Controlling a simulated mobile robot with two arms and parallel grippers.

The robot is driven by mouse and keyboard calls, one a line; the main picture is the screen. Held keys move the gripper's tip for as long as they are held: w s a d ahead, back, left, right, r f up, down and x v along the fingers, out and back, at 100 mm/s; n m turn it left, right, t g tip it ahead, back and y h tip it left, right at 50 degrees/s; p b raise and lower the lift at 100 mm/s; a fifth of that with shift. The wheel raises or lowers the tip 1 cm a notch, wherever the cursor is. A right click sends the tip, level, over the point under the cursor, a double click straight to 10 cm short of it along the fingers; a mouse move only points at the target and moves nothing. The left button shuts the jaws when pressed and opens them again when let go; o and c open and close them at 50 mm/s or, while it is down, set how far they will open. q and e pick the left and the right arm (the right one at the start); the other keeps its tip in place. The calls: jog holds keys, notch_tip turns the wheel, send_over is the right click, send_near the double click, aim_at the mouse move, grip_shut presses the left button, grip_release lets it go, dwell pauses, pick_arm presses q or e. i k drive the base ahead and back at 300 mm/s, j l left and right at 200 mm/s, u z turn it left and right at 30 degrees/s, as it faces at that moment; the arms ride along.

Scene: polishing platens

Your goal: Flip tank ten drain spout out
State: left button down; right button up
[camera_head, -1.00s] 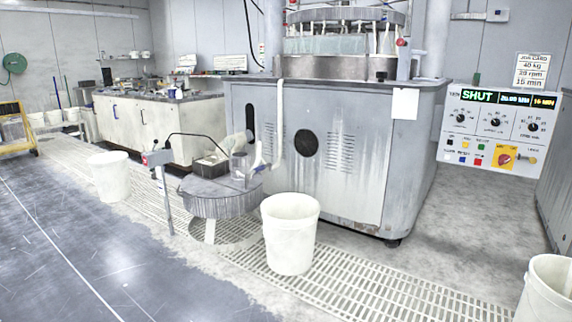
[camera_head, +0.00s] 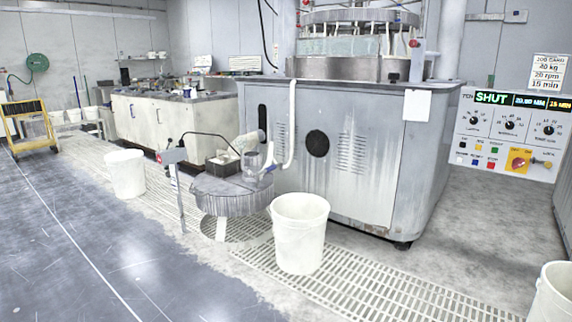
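Neither of my grippers is in the head view. A grey machine cabinet (camera_head: 385,155) stands in the middle, with a round platen assembly (camera_head: 350,45) on top. A pale spout-like pipe (camera_head: 247,140) sticks out of the cabinet's left side above the tank. I cannot tell which part is the tank ten drain spout. The control panel (camera_head: 514,140) at right reads "TEN SHUT".
A white bucket (camera_head: 299,235) stands on the floor grating (camera_head: 350,285) before the cabinet. Other buckets stand at left (camera_head: 126,174) and lower right (camera_head: 552,292). A post with a red-marked head (camera_head: 175,157) stands left of the tank. The dark floor (camera_head: 75,235) at left is clear.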

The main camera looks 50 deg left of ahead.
aim_at(273, 167)
jog(key=i+j, duration=0.1)
jog(key=j, duration=0.65)
jog(key=i+j, duration=0.1)
jog(key=j, duration=0.65)
jog(key=i+j, duration=0.1)
jog(key=j, duration=1.4)
jog(key=i+j, duration=0.15)
jog(key=j, duration=0.6)
jog(key=i+j, duration=0.1)
jog(key=j, duration=0.65)
jog(key=i+j, duration=0.1)
jog(key=j, duration=0.65)
jog(key=i+j, duration=0.1)
jog(key=j, duration=0.65)
